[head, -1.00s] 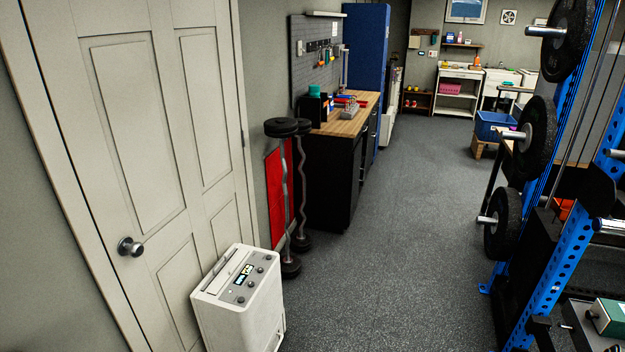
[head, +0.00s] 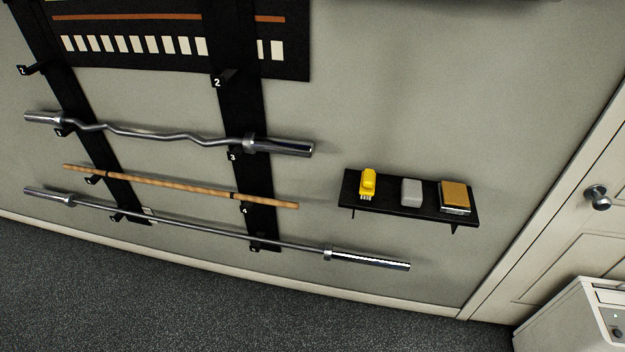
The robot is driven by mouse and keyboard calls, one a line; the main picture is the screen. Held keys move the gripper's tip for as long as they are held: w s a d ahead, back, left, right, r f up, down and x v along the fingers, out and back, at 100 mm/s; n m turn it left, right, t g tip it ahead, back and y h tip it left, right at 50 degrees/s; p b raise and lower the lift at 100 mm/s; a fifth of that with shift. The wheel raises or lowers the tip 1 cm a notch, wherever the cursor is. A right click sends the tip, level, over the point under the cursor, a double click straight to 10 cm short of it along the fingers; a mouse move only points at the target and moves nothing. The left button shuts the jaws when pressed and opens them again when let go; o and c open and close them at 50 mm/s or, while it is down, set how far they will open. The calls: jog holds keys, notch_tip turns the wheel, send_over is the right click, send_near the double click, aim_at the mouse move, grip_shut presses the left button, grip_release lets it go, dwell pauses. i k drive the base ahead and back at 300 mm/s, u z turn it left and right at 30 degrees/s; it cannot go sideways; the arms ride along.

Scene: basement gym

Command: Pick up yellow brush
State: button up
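A yellow brush (head: 368,183) with pale bristles at its lower end is on the left part of a small black wall shelf (head: 390,207). Nothing is in front of it. My gripper does not show in the head view.
A grey block (head: 411,192) and a tan-topped block (head: 455,195) share the shelf. Left of it, a wall rack holds a curved bar (head: 150,136), a wooden stick (head: 180,185) and a straight bar (head: 200,230). A white appliance (head: 570,320) stands by the door (head: 570,245). The visible floor (head: 180,300) is clear.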

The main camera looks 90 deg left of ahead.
aim_at(368, 182)
jog(key=u, duration=3.85)
jog(key=i, duration=0.75)
